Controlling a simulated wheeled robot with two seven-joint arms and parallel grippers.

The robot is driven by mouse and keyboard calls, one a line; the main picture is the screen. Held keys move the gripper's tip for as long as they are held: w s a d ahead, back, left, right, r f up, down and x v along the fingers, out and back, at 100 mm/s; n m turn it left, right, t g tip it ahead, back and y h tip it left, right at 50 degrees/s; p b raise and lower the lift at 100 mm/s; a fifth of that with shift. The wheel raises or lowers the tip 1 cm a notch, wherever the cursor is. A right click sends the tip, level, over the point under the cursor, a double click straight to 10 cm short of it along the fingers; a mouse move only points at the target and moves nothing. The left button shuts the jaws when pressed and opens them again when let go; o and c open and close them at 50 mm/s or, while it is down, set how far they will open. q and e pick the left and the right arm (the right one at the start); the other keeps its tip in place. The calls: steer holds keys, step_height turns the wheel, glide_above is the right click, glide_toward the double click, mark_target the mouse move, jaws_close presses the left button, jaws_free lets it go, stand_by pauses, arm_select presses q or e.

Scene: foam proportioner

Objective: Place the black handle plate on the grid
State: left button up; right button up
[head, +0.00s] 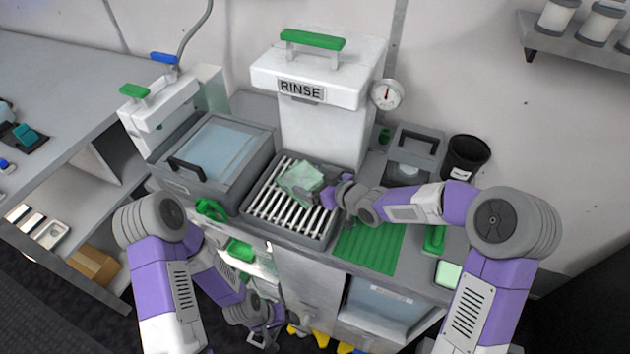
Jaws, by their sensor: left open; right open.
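The grid (262,217), a rack of pale bars in a dark frame, sits at the middle of the counter. A pale green translucent block (300,181) rests on it. My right gripper (328,195) is open beside the block's right side; I cannot tell if they touch. A black handle (187,168) is on the front of the clear-topped basin at left. A grey plate with a black handle (418,140) stands behind the counter's right part. I cannot tell which is the handle plate. My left gripper (264,338) is open, low before the cabinet, far from both.
A white RINSE unit (322,125) with a green handle stands behind the grid. A green ribbed mat (370,247) lies to its right. A black cup (464,157) and a gauge (387,94) are at right. A green clamp (211,209) sits at the front edge.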

steer(key=shift+r, duration=0.1)
steer(key=shift+r+p, duration=0.2)
steer(key=shift+p, duration=0.1)
steer(key=p+v, duration=0.3)
steer(key=v, duration=0.9)
steer(key=shift+f, duration=0.1)
